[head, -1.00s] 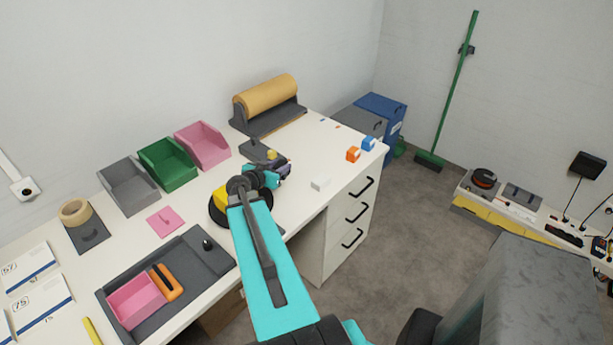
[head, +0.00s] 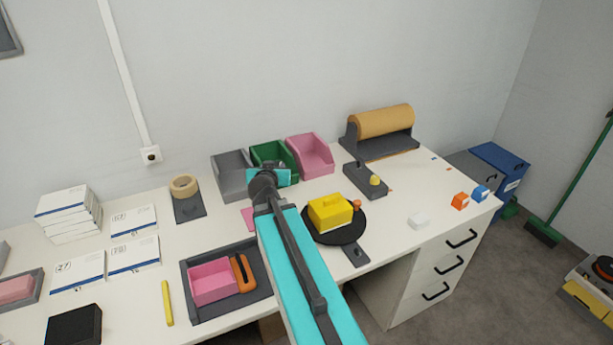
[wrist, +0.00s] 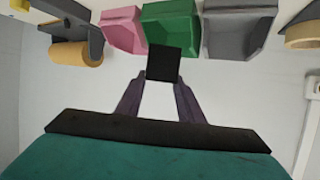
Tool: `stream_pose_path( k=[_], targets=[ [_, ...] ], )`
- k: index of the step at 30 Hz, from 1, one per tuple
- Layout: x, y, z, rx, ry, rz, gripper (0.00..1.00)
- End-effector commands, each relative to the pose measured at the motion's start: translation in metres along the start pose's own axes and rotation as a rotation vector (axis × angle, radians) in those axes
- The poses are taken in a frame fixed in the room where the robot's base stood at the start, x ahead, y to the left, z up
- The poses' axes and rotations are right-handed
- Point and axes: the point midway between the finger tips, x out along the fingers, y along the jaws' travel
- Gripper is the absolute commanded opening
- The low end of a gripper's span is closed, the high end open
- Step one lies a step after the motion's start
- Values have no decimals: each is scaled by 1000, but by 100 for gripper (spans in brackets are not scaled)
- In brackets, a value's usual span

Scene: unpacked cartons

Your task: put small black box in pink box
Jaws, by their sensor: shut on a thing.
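My gripper (wrist: 160,82) is shut on a small black box (wrist: 163,63), which shows between the fingertips in the wrist view. In that view the box overlaps the front of the green bin; I cannot tell the gap. The open pink box (head: 315,157) stands at the back of the desk, right of the green bin; it also shows at the upper left of the wrist view (wrist: 124,28). A second, smaller pink box (head: 212,283) sits in a dark tray at the front. In the head view my arm hides the gripper and the held box.
The green bin (head: 270,153) and grey bin (head: 232,180) stand beside the pink one. A turntable with a yellow block (head: 328,212) is right of my arm. A paper roll (head: 385,121) stands at back right. A larger black box (head: 74,326) lies at front left.

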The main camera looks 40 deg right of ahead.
Motion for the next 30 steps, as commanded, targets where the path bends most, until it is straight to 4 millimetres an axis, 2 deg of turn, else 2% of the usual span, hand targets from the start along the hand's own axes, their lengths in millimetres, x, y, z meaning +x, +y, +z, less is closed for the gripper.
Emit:
stream_pose_path(
  k=[1, 6, 17, 27, 30],
  targets=[
    [-5, -15, -3, -11, 2, -37, 13],
    [-21, -60, -14, -58, 2, -147, 13],
    [-62, -143, -36, -146, 1, -361, 13],
    [-122, -227, -63, -241, 2, -587, 13],
    [-138, -244, -69, -263, 1, -636, 13]
  ],
)
